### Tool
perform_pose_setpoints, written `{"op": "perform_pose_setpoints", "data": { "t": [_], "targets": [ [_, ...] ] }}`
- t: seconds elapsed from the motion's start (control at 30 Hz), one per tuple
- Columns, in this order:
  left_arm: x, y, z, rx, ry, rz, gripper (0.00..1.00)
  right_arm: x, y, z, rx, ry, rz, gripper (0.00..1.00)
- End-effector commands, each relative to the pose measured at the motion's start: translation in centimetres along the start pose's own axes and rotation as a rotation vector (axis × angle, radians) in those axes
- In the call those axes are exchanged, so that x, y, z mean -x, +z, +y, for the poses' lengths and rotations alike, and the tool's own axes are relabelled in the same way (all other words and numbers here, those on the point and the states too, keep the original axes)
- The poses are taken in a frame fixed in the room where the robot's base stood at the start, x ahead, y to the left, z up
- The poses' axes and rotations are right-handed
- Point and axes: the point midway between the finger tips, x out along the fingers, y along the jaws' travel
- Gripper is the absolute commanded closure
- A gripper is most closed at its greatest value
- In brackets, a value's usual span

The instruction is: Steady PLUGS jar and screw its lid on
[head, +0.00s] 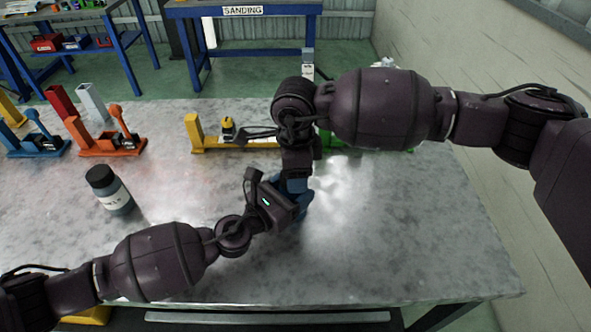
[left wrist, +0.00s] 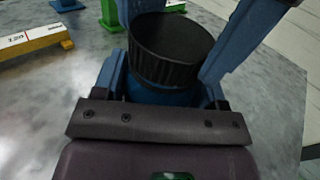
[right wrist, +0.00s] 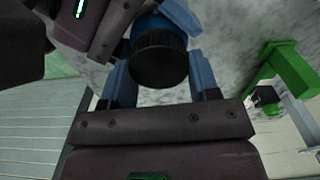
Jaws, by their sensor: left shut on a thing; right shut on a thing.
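The PLUGS jar is mostly hidden; part of its blue body (left wrist: 150,92) shows in the left wrist view, below a wide black ribbed lid (left wrist: 170,45). The lid also shows in the right wrist view (right wrist: 159,60). My left gripper (left wrist: 165,85) is shut on the jar's body from the side. My right gripper (head: 297,182) comes down from above and is shut on the lid, its blue fingers on either side of it. The lid sits at the jar's mouth; I cannot tell how far it is threaded. The jar's label is not visible.
Another jar with a black lid and white label (head: 113,197) stands at the left of the grey table (head: 390,240). Orange (head: 108,145), blue (head: 38,143) and yellow (head: 196,137) fixtures stand along the back. The table's right side is clear.

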Motion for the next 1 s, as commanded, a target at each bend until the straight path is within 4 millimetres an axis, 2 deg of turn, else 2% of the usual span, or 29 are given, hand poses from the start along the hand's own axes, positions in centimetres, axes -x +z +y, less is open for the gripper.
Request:
{"op": "perform_pose_setpoints", "data": {
  "t": [1.0],
  "targets": [
    [0.03,-0.08,0.05,0.0,0.001,0.002,1.0,0.0,0.56,0.55,-1.474,0.003,-0.002,0.66]
  ]
}}
